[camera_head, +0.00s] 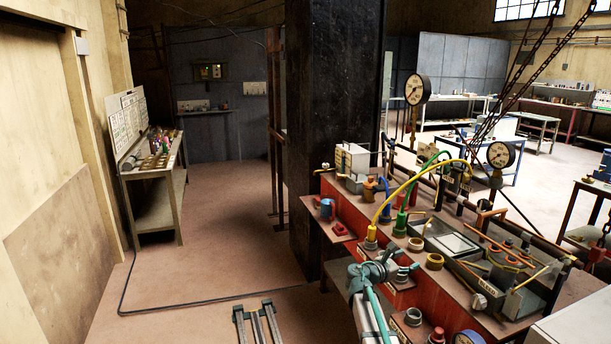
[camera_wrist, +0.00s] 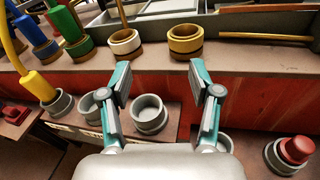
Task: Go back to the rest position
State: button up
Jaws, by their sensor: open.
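My gripper (camera_head: 386,270) is open and empty over the front edge of the red bench in the head view. In the wrist view its two teal-and-grey fingers (camera_wrist: 158,72) are spread apart. A grey cup socket (camera_wrist: 149,114) on the lower ledge shows between and below the fingers, with nothing held. Two yellow-rimmed sockets (camera_wrist: 125,42) and (camera_wrist: 186,40) sit on the upper ledge beyond the fingertips. Whether the fingers touch anything is hard to tell.
Yellow (camera_head: 371,236), blue (camera_head: 385,212) and green (camera_head: 401,221) plugs with hoses stand left of the gripper in the wrist view. A red-capped fitting (camera_wrist: 296,150) is at lower right. Gauges (camera_head: 417,90) rise behind. Open floor (camera_head: 200,270) lies left of the bench.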

jog(key=s+f+m+g+y, duration=0.1)
jog(key=s+f+m, duration=0.1)
jog(key=s+f, duration=0.1)
jog(key=s+f+m+g+y, duration=0.1)
jog(key=s+f+m, duration=0.1)
jog(key=f, duration=0.3)
jog(key=s+a+f+m+g+y, duration=0.1)
jog(key=s+f+m, duration=0.1)
jog(key=s+f, duration=0.2)
jog(key=shift+s+f+m, duration=0.35)
jog(key=shift+m, duration=0.05)
jog(key=s+a+f+m+g+y, duration=0.2)
jog(key=s+a+f+m+y, duration=0.3)
jog(key=s, duration=0.4)
jog(key=s+a+f+m+g+y, duration=0.2)
jog(key=s+a+f+m, duration=0.45)
jog(key=s, duration=0.25)
jog(key=s+a+f+m+g+y, duration=0.2)
jog(key=s+a+f+m+y, duration=0.3)
jog(key=s, duration=0.4)
jog(key=s+f+g, duration=0.3)
jog(key=s+f, duration=0.6)
jog(key=s, duration=0.5)
jog(key=s+f+g, duration=0.3)
jog(key=s+f, duration=0.6)
jog(key=s, duration=0.5)
jog(key=shift+s+d+f+g+h, duration=0.25)
jog(key=shift+d+g+h, duration=0.1)
jog(key=shift+g+h, duration=0.05)
